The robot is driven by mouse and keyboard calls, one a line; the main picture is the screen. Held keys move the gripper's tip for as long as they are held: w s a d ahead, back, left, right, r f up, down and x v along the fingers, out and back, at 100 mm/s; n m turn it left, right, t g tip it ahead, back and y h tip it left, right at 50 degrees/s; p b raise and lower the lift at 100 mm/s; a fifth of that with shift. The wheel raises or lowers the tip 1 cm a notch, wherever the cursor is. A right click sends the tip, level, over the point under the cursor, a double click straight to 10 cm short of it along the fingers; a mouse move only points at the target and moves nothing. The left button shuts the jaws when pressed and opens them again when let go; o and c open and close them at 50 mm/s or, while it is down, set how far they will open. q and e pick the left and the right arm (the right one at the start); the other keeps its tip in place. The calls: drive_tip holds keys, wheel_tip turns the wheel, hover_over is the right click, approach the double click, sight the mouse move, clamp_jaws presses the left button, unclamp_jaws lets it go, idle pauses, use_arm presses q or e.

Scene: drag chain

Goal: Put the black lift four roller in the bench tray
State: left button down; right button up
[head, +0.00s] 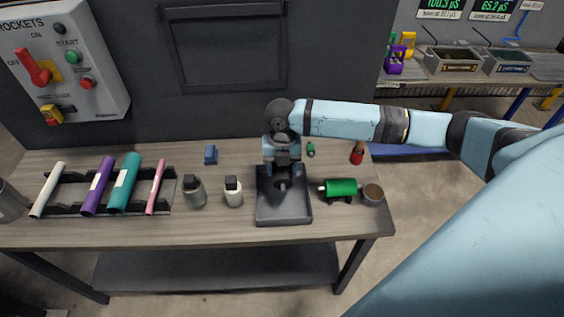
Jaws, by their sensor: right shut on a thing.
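My right gripper (282,168) reaches down from above over the dark bench tray (284,217) at the middle of the workbench. It is shut on a small dark thing (283,185), which looks like the black lift four roller. The gripper hides most of it, and dark on dark makes its outline hard to read. It is over the tray's inside; I cannot tell whether it touches the tray floor. My left gripper is not in view.
A rack (70,210) with cream, purple, teal and pink rollers lies left. A blue block (210,155) lies behind.

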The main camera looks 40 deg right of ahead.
drive_tip(key=shift+f+b, duration=0.85)
drive_tip(key=shift+f, duration=2.45)
drive_tip(key=o, duration=1.1)
drive_tip(key=shift+o, duration=0.2)
drive_tip(key=r, duration=0.4)
drive_tip(key=w+r, duration=0.1)
drive_tip(key=r, duration=0.8)
drive_tip(key=shift+w+d+r, duration=0.2)
drive_tip(key=shift+d+r, duration=0.15)
drive_tip(key=shift+d, duration=0.05)
